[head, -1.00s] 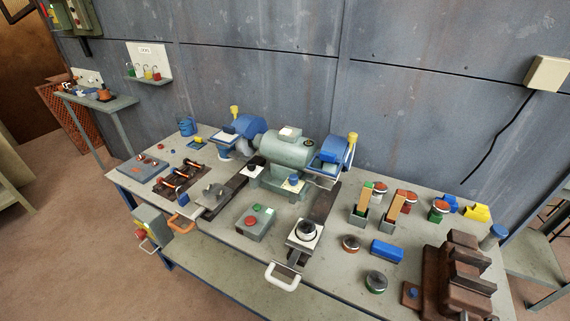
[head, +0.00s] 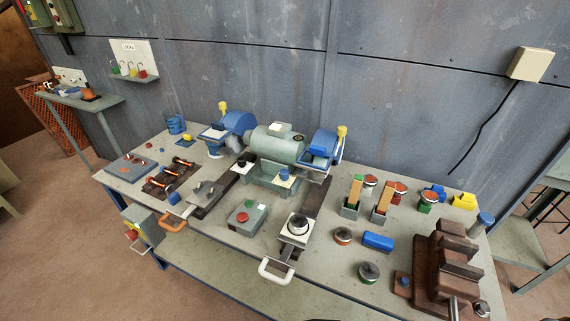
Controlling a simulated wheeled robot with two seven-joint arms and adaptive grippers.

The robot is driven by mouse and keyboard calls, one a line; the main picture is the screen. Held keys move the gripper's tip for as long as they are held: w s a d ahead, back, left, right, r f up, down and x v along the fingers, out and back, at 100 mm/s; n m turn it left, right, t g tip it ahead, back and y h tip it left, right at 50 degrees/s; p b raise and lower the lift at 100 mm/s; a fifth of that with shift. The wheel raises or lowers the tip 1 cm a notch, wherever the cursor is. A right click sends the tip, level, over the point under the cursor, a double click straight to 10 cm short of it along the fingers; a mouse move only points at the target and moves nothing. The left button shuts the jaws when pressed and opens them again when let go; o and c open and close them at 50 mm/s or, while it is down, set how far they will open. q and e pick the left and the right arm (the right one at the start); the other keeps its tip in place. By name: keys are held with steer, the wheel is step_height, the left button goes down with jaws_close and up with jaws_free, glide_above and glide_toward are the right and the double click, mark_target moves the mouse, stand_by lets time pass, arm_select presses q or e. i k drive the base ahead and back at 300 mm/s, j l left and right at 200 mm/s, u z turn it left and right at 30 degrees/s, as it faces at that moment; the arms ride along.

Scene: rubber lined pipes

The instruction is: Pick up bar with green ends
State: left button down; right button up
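An upright tan-orange bar with a green top end (head: 356,188) stands in a small grey holder (head: 349,211) on the workbench, right of the bench grinder, in the head view. Its lower end is hidden inside the holder. A second, similar bar with an orange-red top (head: 384,197) stands tilted in another grey holder just to its right. Neither of my grippers is in view.
The workbench (head: 222,256) holds a grey-blue grinder (head: 275,145), a rack of bars (head: 168,180), a red-and-green button box (head: 246,217), a blue block (head: 378,241), several round tins and a brown vise (head: 440,265).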

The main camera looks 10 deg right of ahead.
mark_target(357, 180)
steer(key=k+z, duration=0.1)
steer(key=z, duration=0.6)
steer(key=k+j, duration=0.6)
